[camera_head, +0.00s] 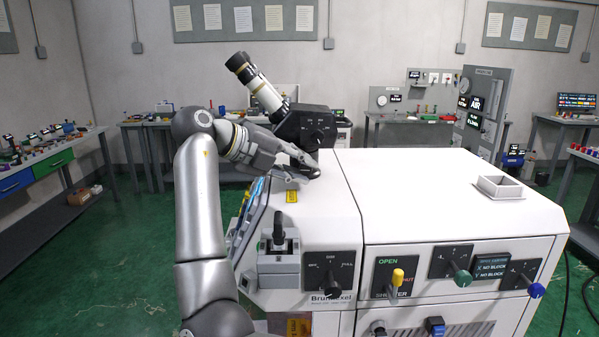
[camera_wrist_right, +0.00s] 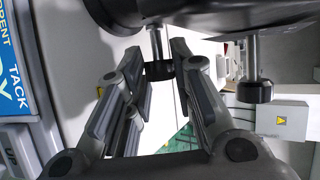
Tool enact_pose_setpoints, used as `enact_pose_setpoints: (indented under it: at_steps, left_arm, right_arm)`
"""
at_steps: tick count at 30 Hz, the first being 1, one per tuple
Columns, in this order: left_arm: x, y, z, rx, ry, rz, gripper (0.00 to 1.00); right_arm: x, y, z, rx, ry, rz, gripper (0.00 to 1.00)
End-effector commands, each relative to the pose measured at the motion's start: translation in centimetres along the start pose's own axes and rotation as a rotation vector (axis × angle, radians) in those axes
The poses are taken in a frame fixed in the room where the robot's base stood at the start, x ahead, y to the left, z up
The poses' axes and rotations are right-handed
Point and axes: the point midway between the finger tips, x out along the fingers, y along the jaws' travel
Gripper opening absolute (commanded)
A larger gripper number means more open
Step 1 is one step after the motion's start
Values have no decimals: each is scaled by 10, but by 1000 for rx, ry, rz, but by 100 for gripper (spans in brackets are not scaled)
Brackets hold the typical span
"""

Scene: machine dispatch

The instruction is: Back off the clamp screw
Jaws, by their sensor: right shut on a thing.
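My right gripper (camera_head: 306,170) is beside the dark housing (camera_head: 304,126) of the eyepiece unit, low over the white machine top. In the right wrist view, my right gripper's (camera_wrist_right: 158,58) two fingers close around a black knob (camera_wrist_right: 159,71) on a short metal stem, which looks like the clamp screw. The stem hangs from the dark rounded body above. A second, similar black knob (camera_wrist_right: 254,91) hangs to the right, outside the fingers. In the head view the knob is hidden by the gripper and housing. My left gripper is not in view.
The light eyepiece tube (camera_head: 258,84) slants up left from the housing. The white machine (camera_head: 430,200) has a square collar (camera_head: 503,187) on top and levers in front, including a yellow shutter lever (camera_head: 397,277). Its top is otherwise mostly clear. A joystick (camera_head: 278,228) stands at the front left.

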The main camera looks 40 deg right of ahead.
Motion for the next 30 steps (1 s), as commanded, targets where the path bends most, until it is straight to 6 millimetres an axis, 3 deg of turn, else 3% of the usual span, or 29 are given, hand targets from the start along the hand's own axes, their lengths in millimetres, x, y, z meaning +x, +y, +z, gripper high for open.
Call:
enact_pose_setpoints:
  at_steps: [3, 13, 30]
  left_arm:
    - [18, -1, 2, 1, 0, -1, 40]
    - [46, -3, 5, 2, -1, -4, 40]
    - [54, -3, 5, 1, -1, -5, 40]
  right_arm:
    - [3, 6, 0, -38, 5, -84, 0]
    - [3, 8, 0, -118, 16, -247, 0]
    - [1, 6, 1, -147, 18, -300, 0]
